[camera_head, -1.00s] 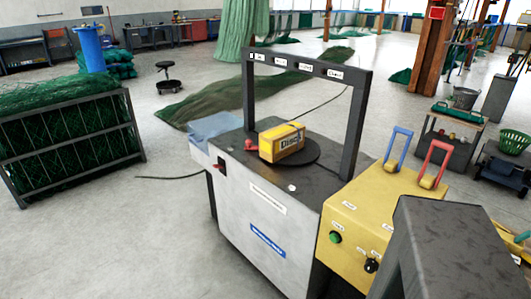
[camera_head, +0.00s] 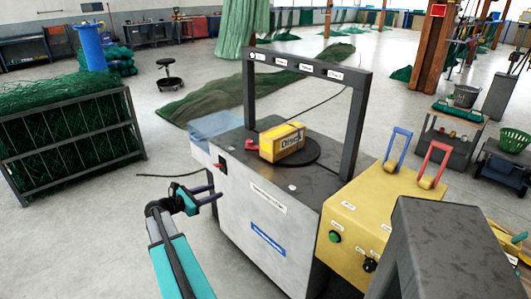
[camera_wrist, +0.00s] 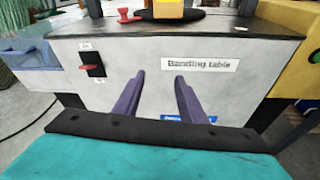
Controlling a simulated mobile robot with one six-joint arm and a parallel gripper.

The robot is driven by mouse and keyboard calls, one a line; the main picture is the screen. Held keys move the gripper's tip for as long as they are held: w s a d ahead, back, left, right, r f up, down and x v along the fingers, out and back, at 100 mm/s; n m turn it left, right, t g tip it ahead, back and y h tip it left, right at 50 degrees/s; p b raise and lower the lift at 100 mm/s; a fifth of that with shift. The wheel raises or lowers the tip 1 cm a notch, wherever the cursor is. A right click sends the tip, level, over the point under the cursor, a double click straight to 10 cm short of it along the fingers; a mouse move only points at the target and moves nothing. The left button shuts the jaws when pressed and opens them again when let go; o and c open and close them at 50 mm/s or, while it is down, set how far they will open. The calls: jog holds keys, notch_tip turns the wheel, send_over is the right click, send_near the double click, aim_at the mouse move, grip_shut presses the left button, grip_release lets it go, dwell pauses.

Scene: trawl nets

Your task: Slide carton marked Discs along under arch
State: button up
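The yellow carton marked Discs (camera_head: 282,143) sits on a dark round plate (camera_head: 312,154) on top of the banding table (camera_head: 262,200). The dark arch (camera_head: 307,68) stands over the table top, with small white labels along its crossbar. The carton is close to the arch; I cannot tell how much of it is under the crossbar. My gripper (camera_head: 214,195) is open and empty, in front of the table's left front side, below the top. In the wrist view its two purple fingers (camera_wrist: 157,95) are apart before the panel labelled Banding table, and the carton's lower edge (camera_wrist: 172,12) shows at the top.
A red knob (camera_head: 250,144) sits on the table top beside the carton. A red switch (camera_wrist: 95,68) is on the front panel. A yellow cabinet (camera_head: 375,215) with blue and red handles adjoins on the right.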

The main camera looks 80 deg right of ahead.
jog(key=s+d+r+g, duration=0.1)
jog(key=s+d+r, duration=0.1)
jog(key=d+r, duration=0.2)
jog(key=s+d+r+n+g+h, duration=0.1)
jog(key=s+d+r, duration=0.2)
jog(key=r, duration=0.4)
jog(key=shift+s+d+r+g+h, duration=0.2)
jog(key=shift+d+r+g+h, duration=0.1)
jog(key=shift+d+r, duration=0.1)
jog(key=shift+s+d+f, duration=0.1)
jog(key=shift+f, duration=0.05)
jog(key=b, duration=0.3)
send_near(266, 151)
jog(key=shift+p+x, duration=0.4)
jog(key=shift+x, duration=1.05)
jog(key=shift+x, duration=1.95)
